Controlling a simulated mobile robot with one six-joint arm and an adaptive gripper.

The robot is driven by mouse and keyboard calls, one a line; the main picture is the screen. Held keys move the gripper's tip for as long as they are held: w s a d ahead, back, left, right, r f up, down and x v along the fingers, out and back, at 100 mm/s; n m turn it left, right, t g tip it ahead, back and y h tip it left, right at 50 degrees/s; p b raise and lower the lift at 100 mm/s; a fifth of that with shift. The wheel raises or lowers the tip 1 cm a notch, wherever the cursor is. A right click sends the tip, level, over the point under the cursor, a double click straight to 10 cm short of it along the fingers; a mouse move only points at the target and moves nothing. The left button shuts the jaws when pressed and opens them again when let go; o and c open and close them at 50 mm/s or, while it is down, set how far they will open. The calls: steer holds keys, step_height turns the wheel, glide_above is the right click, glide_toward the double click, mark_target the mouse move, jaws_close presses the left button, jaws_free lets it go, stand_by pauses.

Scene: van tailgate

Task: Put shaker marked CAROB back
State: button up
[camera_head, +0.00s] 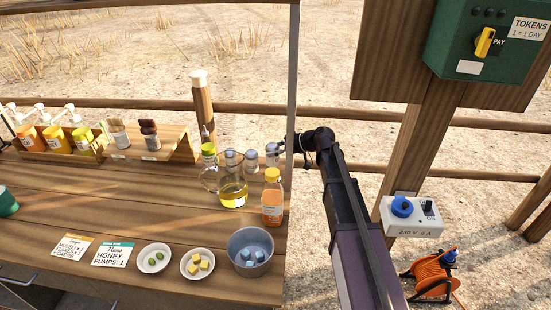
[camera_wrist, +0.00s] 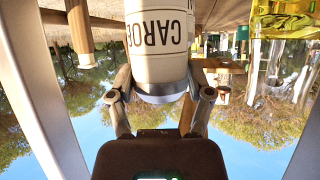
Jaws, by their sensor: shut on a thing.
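The shaker marked CAROB (camera_wrist: 160,45) fills the top middle of the wrist view, a pale cylinder with dark letters and a grey end. My gripper (camera_wrist: 160,95) is shut on it near that grey end, one finger on each side. In the head view my gripper (camera_head: 283,147) is at the back right of the wooden counter, and the shaker (camera_head: 272,154) shows at its tip. Two similar grey-topped shakers (camera_head: 230,160) (camera_head: 251,159) stand just left of it. I cannot tell whether the held shaker touches the counter.
A green-capped oil jug (camera_head: 232,190) and an orange bottle (camera_head: 272,205) stand in front of the shakers. A wooden step rack (camera_head: 178,140) with two jars is to the left. A post (camera_head: 292,80) rises close to my gripper. Bowls and a metal pot (camera_head: 250,266) line the front.

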steer(key=shift+f+b, duration=1.55)
steer(key=shift+f, duration=0.2)
steer(key=o, duration=1.2)
steer(key=shift+r, duration=0.15)
steer(key=shift+s+d+r+p, duration=0.1)
steer(key=shift+d+r+p, duration=0.1)
steer(key=shift+d+p, duration=0.15)
steer(key=p+v, duration=0.5)
steer(key=v, duration=0.6)
